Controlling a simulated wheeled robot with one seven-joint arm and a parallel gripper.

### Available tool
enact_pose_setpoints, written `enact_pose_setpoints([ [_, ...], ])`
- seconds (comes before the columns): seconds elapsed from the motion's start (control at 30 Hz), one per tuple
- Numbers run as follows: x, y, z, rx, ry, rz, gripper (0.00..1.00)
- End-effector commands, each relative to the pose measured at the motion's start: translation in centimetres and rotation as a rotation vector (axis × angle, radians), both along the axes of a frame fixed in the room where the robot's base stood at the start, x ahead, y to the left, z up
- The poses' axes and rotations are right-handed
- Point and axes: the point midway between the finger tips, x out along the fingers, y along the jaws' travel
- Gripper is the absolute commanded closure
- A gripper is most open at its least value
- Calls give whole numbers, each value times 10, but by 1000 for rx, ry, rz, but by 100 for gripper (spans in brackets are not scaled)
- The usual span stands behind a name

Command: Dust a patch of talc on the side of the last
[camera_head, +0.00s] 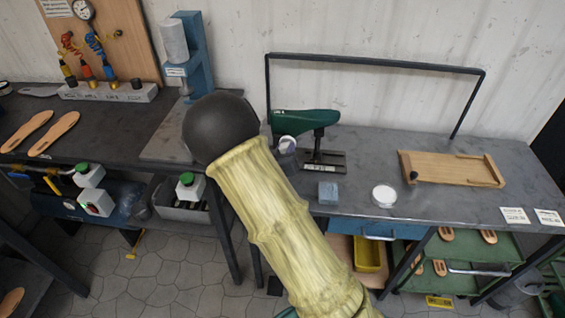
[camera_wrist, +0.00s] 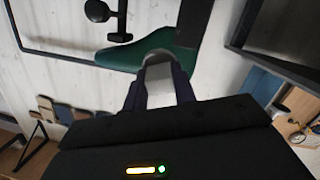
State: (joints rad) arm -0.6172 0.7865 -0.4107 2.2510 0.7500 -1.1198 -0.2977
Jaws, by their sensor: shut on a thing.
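The green last (camera_head: 305,119) is mounted on a dark stand (camera_head: 322,160) on the right bench. In the wrist view the last (camera_wrist: 140,50) lies just beyond my fingertips. My gripper (camera_wrist: 159,74) is shut on a pale, round-ended pad (camera_wrist: 160,72), held between its two dark fingers. The pad overlaps the edge of the last in this view; I cannot tell whether they touch. In the head view a small pale round thing (camera_head: 287,144) shows just below the last's left end. My own arm hides most of the gripper there. No talc patch is discernible on the last.
A round white dish (camera_head: 384,195) and a blue-grey block (camera_head: 328,192) sit near the bench's front. A wooden board (camera_head: 451,169) lies to the right. A black frame (camera_head: 375,62) rises behind the last. A blue press (camera_head: 196,55) stands left.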

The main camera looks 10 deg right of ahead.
Motion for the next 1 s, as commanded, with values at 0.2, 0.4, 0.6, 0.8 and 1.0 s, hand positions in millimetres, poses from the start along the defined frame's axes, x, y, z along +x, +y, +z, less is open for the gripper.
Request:
enact_pose_setpoints([
  [0.2, -10, 6, 18, -60, -127, -15, 91],
  [0.4, -12, 5, 25, -68, -140, -20, 91],
  [0.6, -11, 4, 25, -67, -139, -20, 91],
  [0.8, -4, 1, 24, -66, -138, -21, 91],
  [1.0, 11, -7, 24, -66, -139, -20, 91],
])
